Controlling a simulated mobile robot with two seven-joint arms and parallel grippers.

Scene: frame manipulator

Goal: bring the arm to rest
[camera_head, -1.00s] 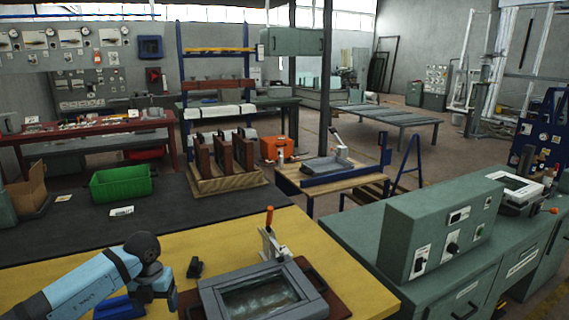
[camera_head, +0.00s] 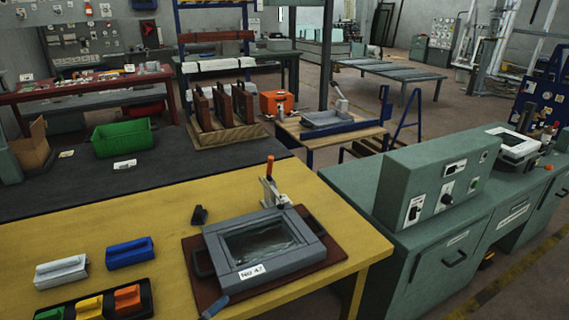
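Neither of my grippers shows in the current head view, and no arm that I can make out is over the yellow table (camera_head: 110,230). A grey frame (camera_head: 305,262) with a dark glassy window and a label reading "NO 47" lies on a brown board (camera_head: 192,268) on this table. A toggle clamp with an orange-red handle (camera_head: 270,168) stands upright at the frame's back edge. A small pale blue piece (camera_head: 214,307) shows at the board's front left; I cannot tell what it is.
A silver block (camera_head: 61,272), a blue block (camera_head: 130,253) and a black tray (camera_head: 147,295) with coloured blocks are at the table's front left. A small black object (camera_head: 199,214) lies behind the frame. A green control cabinet (camera_head: 440,190) stands to the right. The table's left middle is clear.

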